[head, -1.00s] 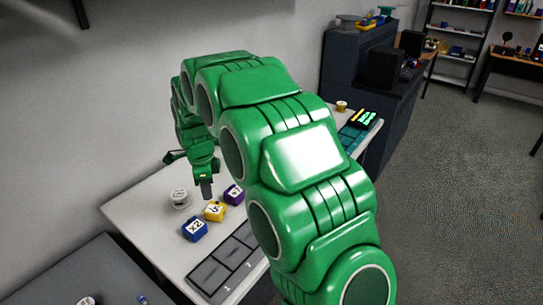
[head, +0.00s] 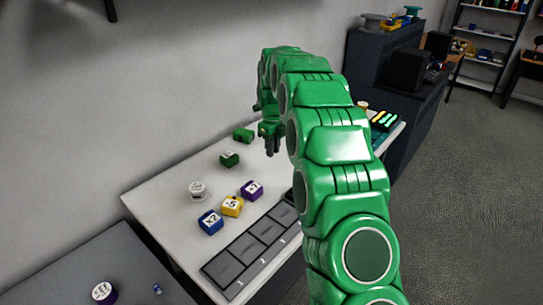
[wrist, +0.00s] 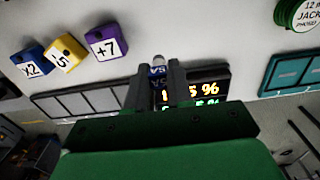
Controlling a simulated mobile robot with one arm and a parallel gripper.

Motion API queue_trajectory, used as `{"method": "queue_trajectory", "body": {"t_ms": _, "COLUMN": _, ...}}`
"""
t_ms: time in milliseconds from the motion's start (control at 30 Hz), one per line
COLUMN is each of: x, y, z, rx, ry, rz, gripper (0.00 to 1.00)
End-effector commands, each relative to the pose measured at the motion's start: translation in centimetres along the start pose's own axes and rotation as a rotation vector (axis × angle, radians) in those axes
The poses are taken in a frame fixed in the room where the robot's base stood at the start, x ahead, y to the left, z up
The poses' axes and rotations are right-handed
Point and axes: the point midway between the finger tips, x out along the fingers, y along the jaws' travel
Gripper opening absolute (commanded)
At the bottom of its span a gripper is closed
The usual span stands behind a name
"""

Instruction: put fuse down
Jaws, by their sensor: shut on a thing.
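In the wrist view my gripper (wrist: 158,82) is shut on a small fuse (wrist: 157,70) with a pale end and a blue, lettered body. Its lower part is hidden between the fingers. I cannot make out the fuse in the head view.
Blue (head: 210,222), yellow (head: 232,206) and purple (head: 252,190) marked cubes stand by a row of dark numbered trays (head: 243,262). A grey table (head: 75,265) holds a purple-sided item (head: 104,293).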

Motion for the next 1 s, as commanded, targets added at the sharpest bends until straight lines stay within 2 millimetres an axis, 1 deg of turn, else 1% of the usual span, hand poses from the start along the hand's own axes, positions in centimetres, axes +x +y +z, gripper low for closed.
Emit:
{"method": "queue_trajectory", "body": {"t_ms": 33, "x": 0.4, "y": -0.3, "z": 0.4, "rx": -0.001, "ry": 0.001, "rz": 0.001, "gripper": 0.00}}
{"method": "queue_trajectory", "body": {"t_ms": 200, "x": 0.8, "y": -1.3, "z": 1.7, "rx": -0.002, "ry": -0.004, "rz": -0.003, "gripper": 0.00}}
{"method": "queue_trajectory", "body": {"t_ms": 333, "x": 1.5, "y": -1.9, "z": 2.5, "rx": -0.002, "ry": -0.001, "rz": 0.000, "gripper": 0.00}}
{"method": "queue_trajectory", "body": {"t_ms": 833, "x": 3.1, "y": -4.2, "z": 5.5, "rx": -0.002, "ry": -0.001, "rz": -0.001, "gripper": 0.00}}
{"method": "queue_trajectory", "body": {"t_ms": 1000, "x": 4.6, "y": -4.9, "z": 6.3, "rx": -0.002, "ry": 0.001, "rz": 0.000, "gripper": 0.00}}
